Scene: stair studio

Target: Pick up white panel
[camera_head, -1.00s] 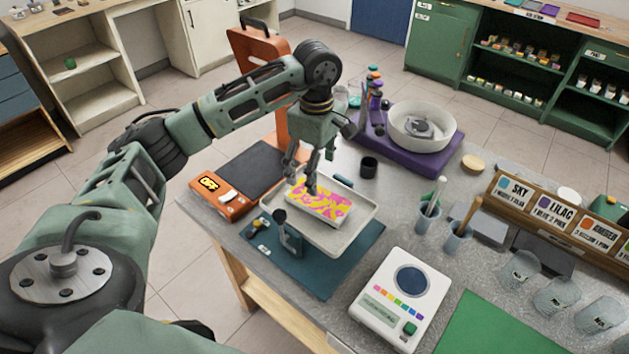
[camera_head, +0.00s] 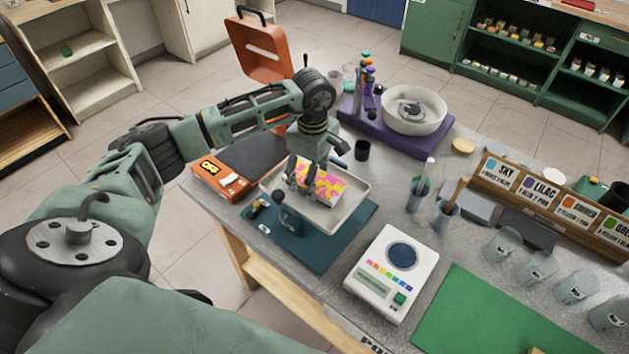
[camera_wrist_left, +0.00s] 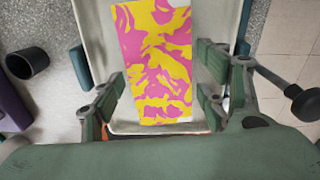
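The white panel (camera_head: 326,185) has a pink and yellow pattern on top and lies in a shallow pale tray (camera_head: 352,211). The wrist view shows the panel (camera_wrist_left: 157,62) between the fingers of my left gripper (camera_wrist_left: 160,104). The fingers are spread, one on each side, with gaps to the panel's edges. In the head view my left gripper (camera_head: 303,184) points down over the panel's left part. Its fingers hide some of the panel, and I cannot tell their exact height. My right gripper is not in view.
The tray sits on a teal mat (camera_head: 310,251), with a dark clamp-like tool (camera_head: 285,211) near its front. An orange hot press (camera_head: 221,181) stands left. A white scale (camera_head: 391,273), a black cup (camera_head: 362,150) and a purple-based wheel (camera_head: 398,133) are around it.

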